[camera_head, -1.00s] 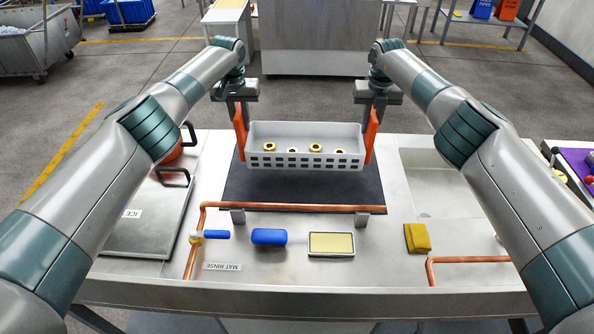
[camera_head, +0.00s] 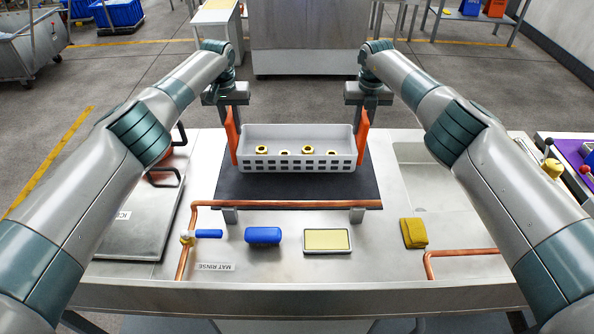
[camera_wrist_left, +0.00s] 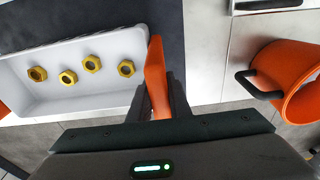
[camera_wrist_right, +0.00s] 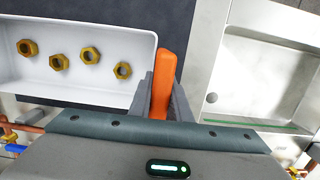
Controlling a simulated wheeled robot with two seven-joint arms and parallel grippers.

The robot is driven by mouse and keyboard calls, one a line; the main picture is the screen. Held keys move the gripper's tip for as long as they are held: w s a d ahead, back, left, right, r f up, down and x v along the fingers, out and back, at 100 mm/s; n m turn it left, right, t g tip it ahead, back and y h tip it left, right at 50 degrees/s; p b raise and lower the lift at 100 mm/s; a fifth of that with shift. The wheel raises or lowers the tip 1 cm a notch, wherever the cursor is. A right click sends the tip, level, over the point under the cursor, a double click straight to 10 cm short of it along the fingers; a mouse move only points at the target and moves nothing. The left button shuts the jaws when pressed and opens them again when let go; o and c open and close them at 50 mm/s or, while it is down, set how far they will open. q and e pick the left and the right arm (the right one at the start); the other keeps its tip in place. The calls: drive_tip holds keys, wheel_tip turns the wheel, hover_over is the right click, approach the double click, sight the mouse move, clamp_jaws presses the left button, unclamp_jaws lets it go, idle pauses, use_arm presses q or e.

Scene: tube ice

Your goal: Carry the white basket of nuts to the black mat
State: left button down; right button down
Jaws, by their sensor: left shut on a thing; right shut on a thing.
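The white basket (camera_head: 297,136) has slotted sides and orange end handles, and several brass nuts (camera_head: 308,149) lie in it. It is level over the far part of the black mat (camera_head: 300,191); I cannot tell whether it touches the mat. My left gripper (camera_head: 233,136) is shut on the left orange handle (camera_wrist_left: 156,78). My right gripper (camera_head: 361,134) is shut on the right orange handle (camera_wrist_right: 164,83). The nuts also show in the left wrist view (camera_wrist_left: 92,64) and the right wrist view (camera_wrist_right: 90,56), spread across the basket floor.
A copper pipe (camera_head: 285,204) runs along the mat's near edge. A blue brush (camera_head: 263,235), a yellow-topped pad (camera_head: 327,241) and a yellow sponge (camera_head: 413,233) lie in front. A sink basin (camera_head: 425,190) is on the right. An orange bucket (camera_wrist_left: 285,75) and a metal lid (camera_head: 135,218) are on the left.

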sight(229, 116)
use_arm(q)
drive_tip(key=shift+a, duration=0.1)
use_arm(e)
drive_tip(key=shift+d, duration=0.1)
